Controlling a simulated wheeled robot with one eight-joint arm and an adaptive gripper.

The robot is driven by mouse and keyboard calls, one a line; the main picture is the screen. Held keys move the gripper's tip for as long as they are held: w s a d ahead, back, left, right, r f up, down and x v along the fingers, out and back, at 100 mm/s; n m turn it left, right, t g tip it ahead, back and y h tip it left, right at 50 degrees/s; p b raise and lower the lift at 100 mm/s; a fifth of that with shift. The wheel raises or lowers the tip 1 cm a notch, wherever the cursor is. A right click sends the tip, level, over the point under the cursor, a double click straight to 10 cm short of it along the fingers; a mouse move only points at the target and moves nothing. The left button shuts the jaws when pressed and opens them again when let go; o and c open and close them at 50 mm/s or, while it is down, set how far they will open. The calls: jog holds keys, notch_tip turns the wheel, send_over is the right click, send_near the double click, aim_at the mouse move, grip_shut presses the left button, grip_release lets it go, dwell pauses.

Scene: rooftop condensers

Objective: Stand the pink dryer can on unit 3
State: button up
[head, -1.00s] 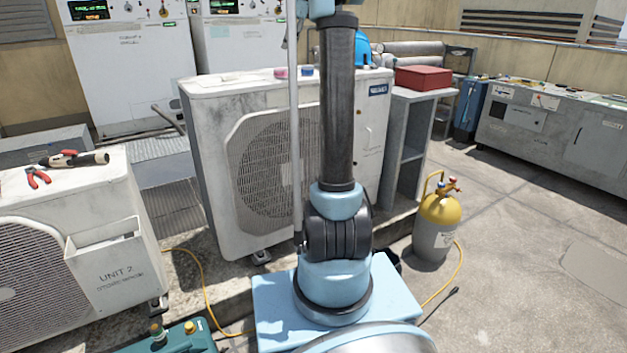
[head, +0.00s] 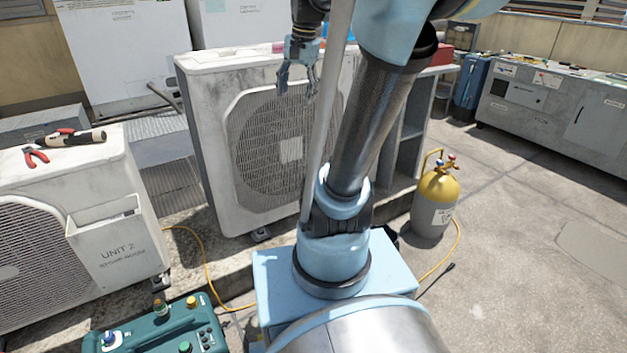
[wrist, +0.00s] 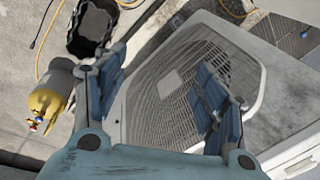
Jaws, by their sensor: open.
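A small pink item (head: 277,48), likely the pink dryer can, shows at the back of the top of the middle condenser (head: 215,66), just left of my gripper (head: 298,88). It is too small and partly covered to tell its pose. My gripper is open and empty, pointing down in front of the condenser's fan grille. In the wrist view my gripper (wrist: 160,82) has its fingers spread over the grille of the condenser (wrist: 140,125), and no can shows there. I cannot read a unit 3 label on any condenser.
The left condenser, marked UNIT 2 (head: 125,235), carries red pliers (head: 36,157) and a tool. A yellow-topped cylinder (head: 436,205) stands to the right. A green case (head: 165,330) is at the lower left. A black bin (wrist: 92,28) shows in the wrist view. Floor at right is clear.

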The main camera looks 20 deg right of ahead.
jog(key=s+d+f+n+h, duration=0.1)
jog(key=s+f+n, duration=0.7)
jog(key=s+f, duration=0.9)
notch_tip(320, 180, down, 3)
jog(key=shift+f, duration=0.2)
jog(key=shift+s, duration=0.1)
